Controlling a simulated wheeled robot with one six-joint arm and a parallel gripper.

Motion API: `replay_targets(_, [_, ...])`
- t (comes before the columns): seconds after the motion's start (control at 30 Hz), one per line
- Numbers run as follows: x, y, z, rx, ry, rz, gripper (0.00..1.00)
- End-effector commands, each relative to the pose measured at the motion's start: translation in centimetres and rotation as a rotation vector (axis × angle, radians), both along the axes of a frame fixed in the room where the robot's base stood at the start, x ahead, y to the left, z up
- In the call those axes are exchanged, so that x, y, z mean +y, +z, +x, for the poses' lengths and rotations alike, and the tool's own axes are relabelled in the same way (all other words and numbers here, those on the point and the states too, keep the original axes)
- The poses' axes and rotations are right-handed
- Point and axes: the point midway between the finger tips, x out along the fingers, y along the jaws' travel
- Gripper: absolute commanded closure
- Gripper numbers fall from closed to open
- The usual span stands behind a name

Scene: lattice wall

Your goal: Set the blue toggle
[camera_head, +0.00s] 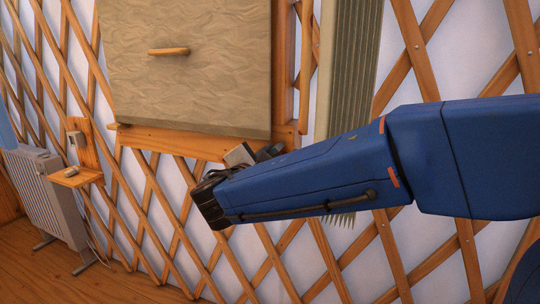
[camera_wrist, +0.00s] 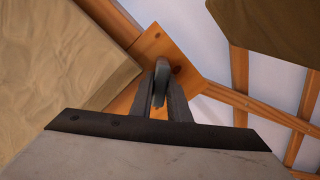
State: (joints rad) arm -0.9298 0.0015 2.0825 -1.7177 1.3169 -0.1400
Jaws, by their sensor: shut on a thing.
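My gripper (camera_wrist: 161,88) shows in the wrist view with its two fingers close together, shut on a thin, pale grey piece between them. The fingertips are in front of a small wooden plate (camera_wrist: 172,50) with dark holes, beside the thick beige panel. I cannot make out any blue on the held piece, so I cannot tell whether it is the blue toggle. In the head view my blue forearm hides most of the gripper, near the lower right corner of the beige panel (camera_head: 190,55).
A wooden lattice wall (camera_head: 290,265) runs behind everything. A pleated pale strip (camera_head: 347,60) hangs right of the panel, behind my arm. A wooden peg (camera_head: 169,51) sticks out of the panel. At left are a small wooden shelf (camera_head: 85,178) and a white radiator (camera_head: 45,200).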

Motion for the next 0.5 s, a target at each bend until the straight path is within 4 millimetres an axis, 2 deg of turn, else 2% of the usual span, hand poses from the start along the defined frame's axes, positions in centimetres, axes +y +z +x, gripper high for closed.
replay_targets(0.37, [-0.01,-0.09,-0.03,0.000,0.000,0.005,1.00])
replay_targets(0.4, [-0.01,-0.09,-0.03,0.000,0.000,0.005,0.82])
replay_targets(0.47, [-0.01,-0.09,-0.03,0.000,0.000,0.005,0.68])
replay_targets(0.5, [0.00,-0.08,-0.02,0.000,0.000,0.005,0.66])
